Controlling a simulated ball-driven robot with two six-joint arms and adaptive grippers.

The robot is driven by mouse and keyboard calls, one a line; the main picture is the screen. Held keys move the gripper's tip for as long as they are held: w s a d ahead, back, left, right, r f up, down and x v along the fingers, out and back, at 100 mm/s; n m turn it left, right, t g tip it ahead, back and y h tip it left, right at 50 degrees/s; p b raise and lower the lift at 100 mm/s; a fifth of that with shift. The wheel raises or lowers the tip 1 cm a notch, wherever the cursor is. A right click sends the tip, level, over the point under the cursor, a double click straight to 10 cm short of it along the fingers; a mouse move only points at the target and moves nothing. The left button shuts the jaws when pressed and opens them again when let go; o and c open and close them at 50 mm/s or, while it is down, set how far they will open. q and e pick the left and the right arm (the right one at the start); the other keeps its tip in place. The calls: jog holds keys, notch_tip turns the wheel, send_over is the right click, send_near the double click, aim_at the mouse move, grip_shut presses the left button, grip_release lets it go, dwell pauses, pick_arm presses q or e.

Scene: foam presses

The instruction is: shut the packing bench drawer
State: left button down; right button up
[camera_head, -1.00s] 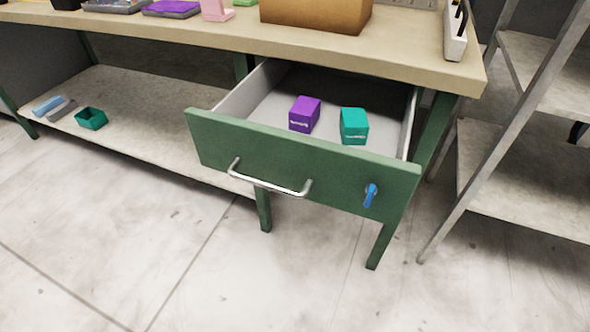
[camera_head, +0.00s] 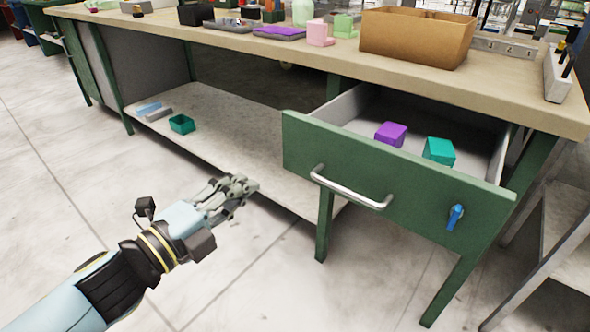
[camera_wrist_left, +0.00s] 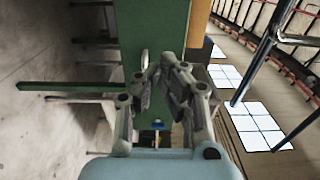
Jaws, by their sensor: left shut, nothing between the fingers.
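The green packing bench drawer (camera_head: 390,175) stands open under the right part of the bench top in the head view. Its silver bar handle (camera_head: 350,189) is on the front, with a blue key (camera_head: 455,217) to the right. A purple box (camera_head: 391,134) and a teal box (camera_head: 439,151) lie inside. My left gripper (camera_head: 240,186) is shut and empty, left of the drawer front and apart from it. In the left wrist view the fingers (camera_wrist_left: 160,75) are in front of the green drawer front (camera_wrist_left: 150,30). My right gripper is not in view.
The bench top (camera_head: 400,77) holds a cardboard box (camera_head: 415,38), trays and small items. A lower shelf (camera_head: 225,130) carries a teal open bin (camera_head: 181,124). A grey rack (camera_head: 560,235) stands at the right. The floor before the bench is clear.

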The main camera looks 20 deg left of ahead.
pick_arm(q)
jog(key=p, duration=0.1)
send_near(302, 149)
jog(key=x, duration=0.6)
jog(key=shift+w+d, duration=0.25)
jog(key=shift+w, duration=0.35)
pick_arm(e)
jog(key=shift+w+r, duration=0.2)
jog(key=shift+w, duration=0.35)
